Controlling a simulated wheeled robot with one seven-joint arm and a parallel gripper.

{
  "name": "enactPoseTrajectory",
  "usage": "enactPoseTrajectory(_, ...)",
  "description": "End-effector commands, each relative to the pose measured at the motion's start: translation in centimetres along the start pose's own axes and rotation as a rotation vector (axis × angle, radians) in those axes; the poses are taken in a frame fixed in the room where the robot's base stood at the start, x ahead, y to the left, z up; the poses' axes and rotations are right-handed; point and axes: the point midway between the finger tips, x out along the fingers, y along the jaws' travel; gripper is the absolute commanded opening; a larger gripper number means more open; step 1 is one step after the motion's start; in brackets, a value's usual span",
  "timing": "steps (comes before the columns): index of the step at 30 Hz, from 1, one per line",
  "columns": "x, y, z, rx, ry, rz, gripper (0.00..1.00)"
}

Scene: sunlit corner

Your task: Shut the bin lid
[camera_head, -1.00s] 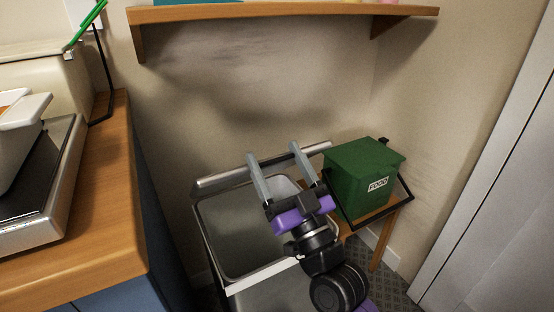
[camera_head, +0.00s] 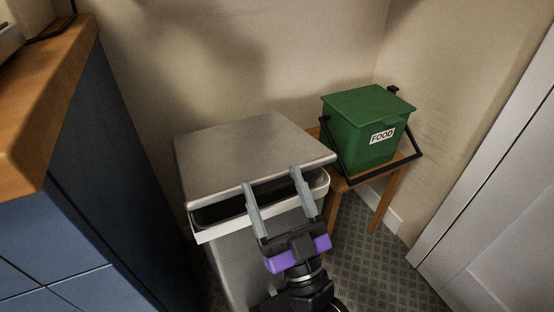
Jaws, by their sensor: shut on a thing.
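The bin (camera_head: 230,262) is a tall metal box with a white rim (camera_head: 212,232), standing between the counter and a small stool. Its flat grey metal lid (camera_head: 245,148) is hinged at the back and lies nearly level over the opening. A dark gap shows between the lid's front edge and the rim. My gripper (camera_head: 271,177), with grey fingers and a purple body, reaches in from the front. Its two fingers stand apart side by side with their tips at the lid's front edge, shut on the lid there. The exact contact under the edge is hidden.
A green food caddy (camera_head: 365,128) with a black handle sits on a wooden stool (camera_head: 376,186) right of the bin. A blue cabinet with a wooden counter (camera_head: 50,100) stands close on the left. A white door (camera_head: 500,215) is at the right. Patterned floor (camera_head: 365,262) is free at front right.

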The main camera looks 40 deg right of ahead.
Motion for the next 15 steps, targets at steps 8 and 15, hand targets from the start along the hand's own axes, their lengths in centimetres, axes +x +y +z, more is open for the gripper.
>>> enactPoseTrajectory(8,-3.9,-0.1,4.5,0.001,-0.022,-0.004,0.0)
enactPoseTrajectory(15,-4.9,-0.1,5.7,0.0,-0.024,-0.004,0.0)
